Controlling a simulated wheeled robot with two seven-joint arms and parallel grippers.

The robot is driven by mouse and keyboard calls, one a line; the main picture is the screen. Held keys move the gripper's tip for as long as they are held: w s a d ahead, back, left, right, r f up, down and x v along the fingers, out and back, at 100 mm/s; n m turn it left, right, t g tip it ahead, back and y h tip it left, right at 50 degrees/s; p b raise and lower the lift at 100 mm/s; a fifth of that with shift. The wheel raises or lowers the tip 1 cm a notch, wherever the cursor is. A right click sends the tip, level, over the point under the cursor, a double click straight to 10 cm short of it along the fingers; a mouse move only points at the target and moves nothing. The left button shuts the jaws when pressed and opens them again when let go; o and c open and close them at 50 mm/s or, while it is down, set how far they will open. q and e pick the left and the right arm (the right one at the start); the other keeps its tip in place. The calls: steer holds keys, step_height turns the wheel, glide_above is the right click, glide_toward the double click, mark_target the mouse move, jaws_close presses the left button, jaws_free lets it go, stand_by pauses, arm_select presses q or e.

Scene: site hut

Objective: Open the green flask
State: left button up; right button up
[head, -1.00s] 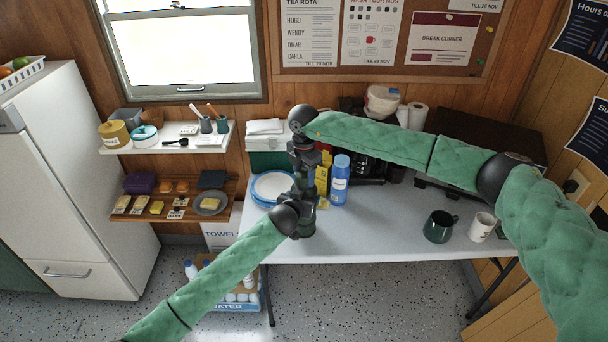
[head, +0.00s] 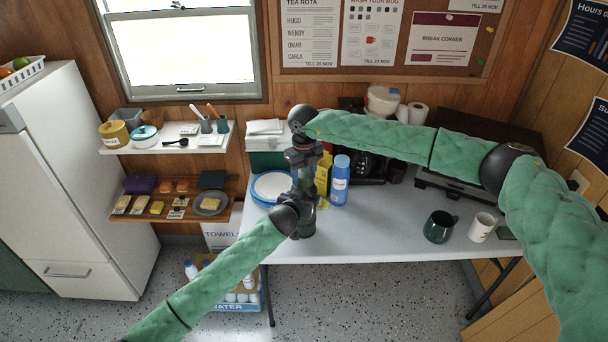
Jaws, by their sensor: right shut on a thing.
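The green flask (head: 308,222) stands upright near the front left edge of the white table. Only its dark green lower body shows clearly. My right gripper (head: 304,178) points straight down above the flask and is shut on its top, the cap, which the fingers mostly hide. My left gripper (head: 299,206) reaches in from the lower left and is at the side of the flask's body. Its fingers are too dark and overlapped to tell whether they are shut.
A blue bottle (head: 340,182) and a yellow box (head: 323,174) stand close to the right of the flask. Blue-rimmed plates (head: 270,188) lie just left. A dark green mug (head: 439,228) and a white mug (head: 482,227) stand at right. The table's middle (head: 385,215) is clear.

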mark_target(304, 173)
steer(key=n, duration=0.6)
steer(key=shift+w+d+n, duration=0.1)
steer(key=shift+w+n, duration=0.05)
steer(key=shift+n, duration=0.25)
steer(key=n, duration=0.5)
steer(key=shift+r+n, duration=0.1)
steer(key=shift+n, duration=0.2)
steer(key=n, duration=1)
steer(key=shift+n, duration=0.4)
steer(key=shift+r, duration=0.35)
steer(key=shift+r, duration=0.35)
steer(key=shift+r, duration=0.4)
steer(key=shift+r, duration=1.95)
